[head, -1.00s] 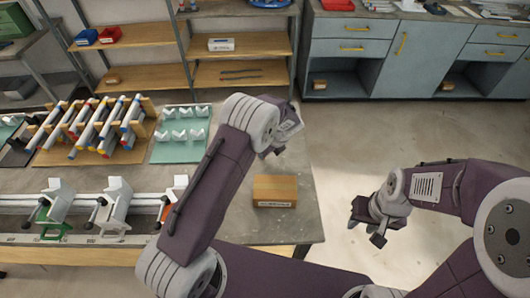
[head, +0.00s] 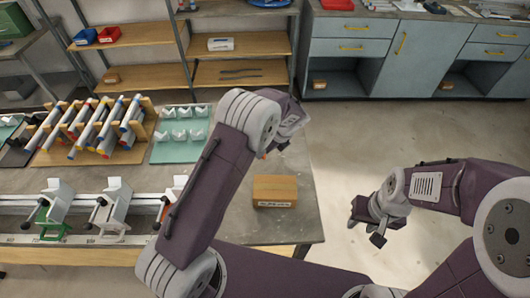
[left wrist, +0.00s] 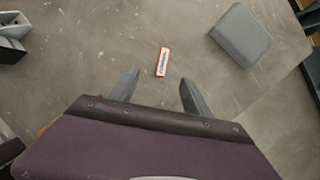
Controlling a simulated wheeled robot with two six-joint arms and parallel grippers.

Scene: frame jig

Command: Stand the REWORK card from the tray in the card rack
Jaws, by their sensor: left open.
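In the left wrist view a small card (left wrist: 162,62) with an orange border, a white face and dark lettering lies on the grey surface. Its words are too small to read. My left gripper (left wrist: 160,92) is open and empty, and the card is just beyond its fingertips, between their lines. In the head view the left arm hides most of this gripper, and a small orange spot (head: 263,155) shows beside it. My right gripper (head: 370,225) hangs over the floor right of the table, fingers apart and empty. I cannot make out the tray or the card rack for certain.
A wooden block (head: 275,190) with a white label stands near the table's right edge. A grey block (left wrist: 241,35) lies right of the card. A wooden rack of tubes (head: 95,135), a green mat with white holders (head: 180,150) and clamps on a rail (head: 112,205) fill the left.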

